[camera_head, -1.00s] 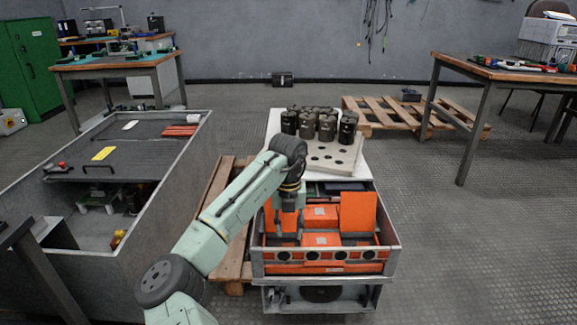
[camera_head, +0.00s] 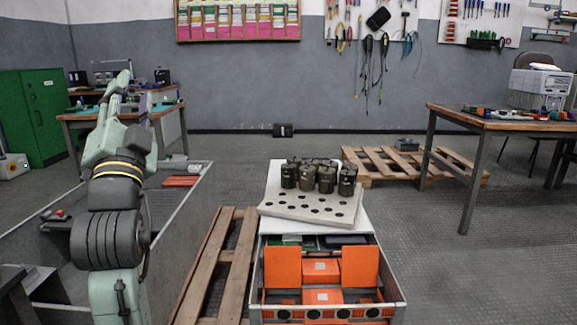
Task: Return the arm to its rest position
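My arm (camera_head: 112,210) is raised at the left of the view, in front of the grey open-topped cabinet. Its upper end, where my gripper (camera_head: 126,76) is, points up and away from me toward the green-topped bench. The fingers are too small and too hidden by the arm's links to show whether they are open or shut. My gripper is well clear of the orange-fitted housing (camera_head: 322,310) and of the dark cylindrical capacitors (camera_head: 327,179). Several of these stand upright together at the back of a pale board with holes (camera_head: 310,212).
The grey cabinet (camera_head: 190,215) is just behind and beside my arm at the left. Wooden pallets lie beside the housing (camera_head: 238,265) and at the back right (camera_head: 400,165). A workbench (camera_head: 500,122) stands at right. The floor at front right is clear.

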